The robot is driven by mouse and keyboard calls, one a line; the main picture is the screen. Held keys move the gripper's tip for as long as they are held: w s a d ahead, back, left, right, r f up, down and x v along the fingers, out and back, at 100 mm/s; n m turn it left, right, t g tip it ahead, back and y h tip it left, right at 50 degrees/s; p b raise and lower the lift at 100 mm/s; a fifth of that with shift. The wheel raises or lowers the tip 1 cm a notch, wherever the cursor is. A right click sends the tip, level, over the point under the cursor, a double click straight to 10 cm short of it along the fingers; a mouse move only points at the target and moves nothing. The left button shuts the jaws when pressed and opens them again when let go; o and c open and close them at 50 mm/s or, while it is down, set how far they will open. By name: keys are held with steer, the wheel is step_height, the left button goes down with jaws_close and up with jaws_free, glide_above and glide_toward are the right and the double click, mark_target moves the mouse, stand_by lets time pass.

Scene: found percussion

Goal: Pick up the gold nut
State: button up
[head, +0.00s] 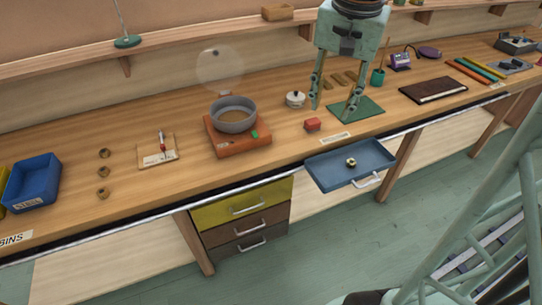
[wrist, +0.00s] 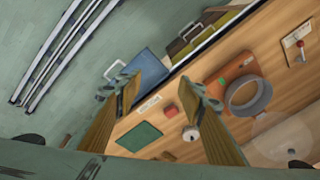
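A small gold nut (head: 351,162) lies in the open blue drawer tray (head: 330,170), which juts out from the bench's front edge. The tray also shows in the wrist view (wrist: 151,66), but I cannot make out the nut there; a finger covers part of the tray. My gripper (head: 331,108) is open and empty, above the bench near the green mat, behind and above the tray. In the wrist view my gripper (wrist: 165,92) shows its two fingers wide apart, with bench between them.
Several brownish nuts (head: 103,171) stand in a row at left beside a blue bin (head: 33,183). A grey pan (head: 234,115) sits on an orange block. A red block (head: 312,124), a white pot (head: 295,99) and the green mat (head: 368,106) are near my gripper. The floor before the tray is clear.

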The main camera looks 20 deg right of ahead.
steer(key=w+d+f+m+g, duration=0.1)
steer(key=w+d+f+m, duration=0.4)
steer(key=d+f, duration=0.55)
steer(key=m+p, duration=0.1)
steer(key=m, duration=0.2)
glide_above(351, 162)
step_height(351, 162, down, 11)
steer(key=shift+g+y, duration=0.3)
steer(key=shift+g, duration=0.1)
steer(key=shift+f+b, duration=0.3)
steer(key=shift+f, duration=3.95)
steer(key=shift+f, duration=0.15)
steer(key=shift+f+b, duration=0.3)
steer(key=shift+f, duration=2.15)
